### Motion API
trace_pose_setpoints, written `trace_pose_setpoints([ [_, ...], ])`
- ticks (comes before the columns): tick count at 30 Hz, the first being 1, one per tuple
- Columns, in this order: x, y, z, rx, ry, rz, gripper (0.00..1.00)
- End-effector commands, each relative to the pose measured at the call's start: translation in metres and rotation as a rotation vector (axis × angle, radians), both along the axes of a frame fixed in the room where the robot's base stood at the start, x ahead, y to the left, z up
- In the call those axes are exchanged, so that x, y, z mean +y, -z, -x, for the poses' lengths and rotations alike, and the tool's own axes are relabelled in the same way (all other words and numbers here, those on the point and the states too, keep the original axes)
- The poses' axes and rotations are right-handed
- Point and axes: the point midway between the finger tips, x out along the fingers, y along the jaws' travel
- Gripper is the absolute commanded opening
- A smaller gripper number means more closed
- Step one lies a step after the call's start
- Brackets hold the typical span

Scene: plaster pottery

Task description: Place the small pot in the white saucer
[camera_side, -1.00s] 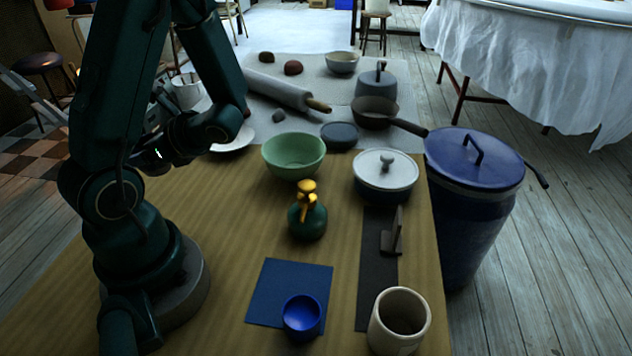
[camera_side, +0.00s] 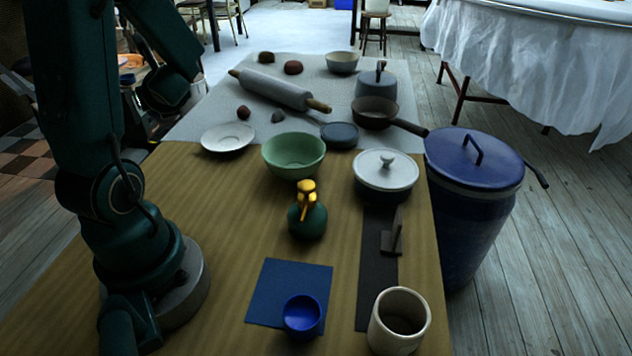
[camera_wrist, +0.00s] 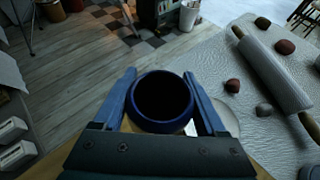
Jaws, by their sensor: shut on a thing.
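My gripper (camera_wrist: 159,75) shows in the wrist view, its two blue fingers shut on a small dark blue round pot (camera_wrist: 163,126). The pot's mouth faces the camera and its inside is dark. The white saucer (camera_side: 228,137) lies empty at the back left of the wooden table in the side view. In the wrist view part of the saucer (camera_wrist: 229,112) shows beyond the right finger. In the side view my gripper and the held pot are not visible, so their height over the saucer is unclear.
A green bowl (camera_side: 293,156) stands right of the saucer. Behind it are a red-brown lump (camera_side: 243,112) and a rolling pin (camera_side: 272,90) on a pale cloth. A dark green bottle (camera_side: 307,222) and a blue cup (camera_side: 302,318) stand nearer the front.

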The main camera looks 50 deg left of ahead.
Motion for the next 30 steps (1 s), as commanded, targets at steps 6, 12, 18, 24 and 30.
trace_pose_setpoints([
  [6,0.019,-0.016,0.01,-0.001,-0.021,0.0,0.12],
  [12,0.018,-0.004,-0.005,0.005,-0.031,0.005,0.12],
  [18,0.015,0.017,-0.038,0.005,-0.032,0.004,0.12],
  [24,0.012,0.037,-0.072,0.002,-0.034,0.002,0.12],
  [30,0.01,0.051,-0.096,0.001,-0.036,0.0,0.12],
])
